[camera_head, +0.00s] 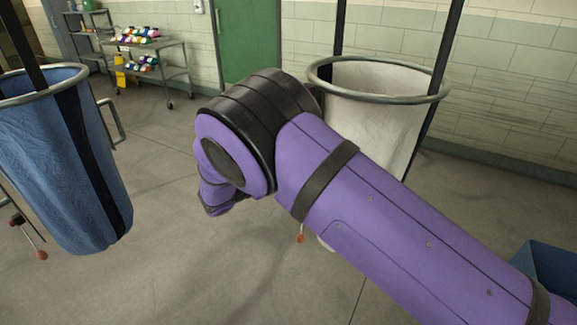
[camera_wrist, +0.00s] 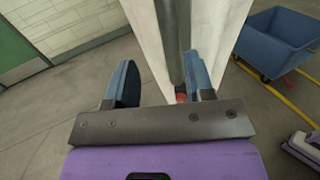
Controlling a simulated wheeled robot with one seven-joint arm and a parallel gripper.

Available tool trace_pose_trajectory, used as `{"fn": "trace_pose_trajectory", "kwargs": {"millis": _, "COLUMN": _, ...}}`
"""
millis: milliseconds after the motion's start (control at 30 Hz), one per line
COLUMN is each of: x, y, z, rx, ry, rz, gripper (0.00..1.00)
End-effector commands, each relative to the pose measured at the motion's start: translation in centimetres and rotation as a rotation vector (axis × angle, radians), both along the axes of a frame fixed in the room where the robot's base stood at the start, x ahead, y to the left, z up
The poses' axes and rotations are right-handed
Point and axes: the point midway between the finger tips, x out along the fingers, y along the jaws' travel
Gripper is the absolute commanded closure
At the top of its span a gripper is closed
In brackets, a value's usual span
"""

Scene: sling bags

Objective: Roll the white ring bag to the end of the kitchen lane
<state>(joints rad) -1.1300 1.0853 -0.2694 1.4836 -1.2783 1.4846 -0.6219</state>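The white ring bag (camera_head: 378,125) hangs from a round metal ring on dark uprights, right of centre in the head view. My purple arm covers its lower left part. In the wrist view a tall white surface with a grey vertical strip, seemingly the same bag (camera_wrist: 149,35), rises beyond the fingers. My gripper (camera_wrist: 161,62) has its two blue-grey fingers spread apart. The right finger overlaps the white surface and grey strip in the picture; I cannot tell whether it touches. Nothing is clamped between the fingers. The fingers are hidden in the head view.
A blue ring bag (camera_head: 62,165) hangs at the left. A shelf cart (camera_head: 165,72) with colourful items stands at the back, beside a green door (camera_head: 248,40). A blue tub cart (camera_wrist: 281,40) stands near yellow floor lines at the right. Grey floor is open between the bags.

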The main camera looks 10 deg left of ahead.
Motion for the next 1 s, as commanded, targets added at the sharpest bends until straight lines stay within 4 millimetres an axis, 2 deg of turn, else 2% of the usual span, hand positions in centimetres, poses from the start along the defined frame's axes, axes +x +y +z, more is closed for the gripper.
{"fn": "trace_pose_trajectory", "kwargs": {"millis": 100, "x": -1.0, "y": 1.0, "z": 0.0, "rx": 0.001, "ry": 0.001, "rz": 0.002, "gripper": 0.52}}
{"fn": "trace_pose_trajectory", "kwargs": {"millis": 267, "x": -1.6, "y": 1.5, "z": 0.0, "rx": -0.001, "ry": 0.001, "rz": 0.0, "gripper": 0.52}}
{"fn": "trace_pose_trajectory", "kwargs": {"millis": 1000, "x": -1.6, "y": 1.6, "z": 0.0, "rx": -0.001, "ry": 0.001, "rz": 0.0, "gripper": 0.52}}
